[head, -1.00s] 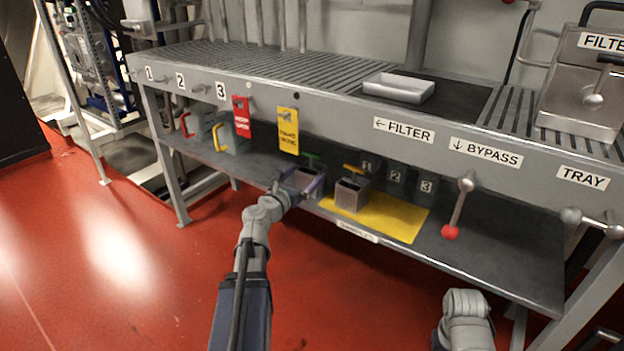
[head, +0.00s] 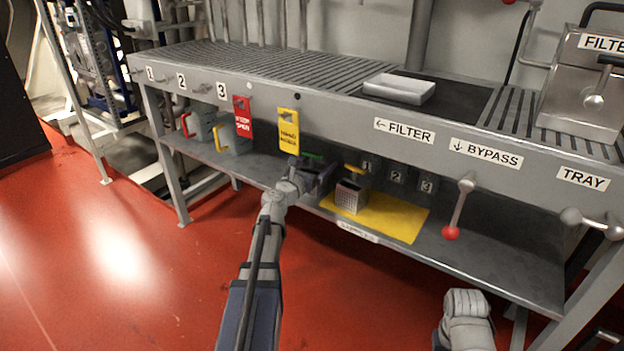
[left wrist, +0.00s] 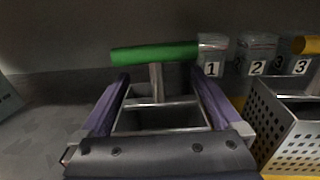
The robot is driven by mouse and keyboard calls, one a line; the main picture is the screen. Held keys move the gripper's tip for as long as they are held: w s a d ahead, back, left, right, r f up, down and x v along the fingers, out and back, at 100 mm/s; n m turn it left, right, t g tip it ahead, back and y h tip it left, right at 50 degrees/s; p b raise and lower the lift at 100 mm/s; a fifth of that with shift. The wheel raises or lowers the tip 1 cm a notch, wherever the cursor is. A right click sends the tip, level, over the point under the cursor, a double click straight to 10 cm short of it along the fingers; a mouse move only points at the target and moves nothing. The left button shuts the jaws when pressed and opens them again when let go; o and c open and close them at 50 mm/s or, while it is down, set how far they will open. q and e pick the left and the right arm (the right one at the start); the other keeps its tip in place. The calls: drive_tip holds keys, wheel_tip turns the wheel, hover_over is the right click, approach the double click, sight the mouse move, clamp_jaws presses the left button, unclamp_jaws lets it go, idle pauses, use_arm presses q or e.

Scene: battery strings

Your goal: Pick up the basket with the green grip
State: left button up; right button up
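The basket's green grip (head: 313,156) shows just behind my left gripper on the lower shelf. In the left wrist view the green grip (left wrist: 155,54) is a horizontal bar on a metal stem, just beyond the fingertips. The basket (left wrist: 160,118) is below it, seen between the fingers and partly hidden by the gripper body. My left gripper (left wrist: 160,82) is open, with its purple fingers apart on either side of the stem. I cannot tell whether they touch anything. In the head view this gripper (head: 320,178) hides most of the basket.
A perforated basket with a yellow grip (head: 351,195) stands close on the right, on a yellow mat (head: 400,218). Small numbered containers (head: 396,176) stand behind. The bench front (head: 345,118) overhangs the shelf, with a yellow tag (head: 288,131) hanging from it.

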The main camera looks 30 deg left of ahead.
use_arm(q)
drive_tip(key=c, duration=1.2)
drive_tip(key=shift+r, duration=0.25)
use_arm(e)
drive_tip(key=shift+r, duration=0.2)
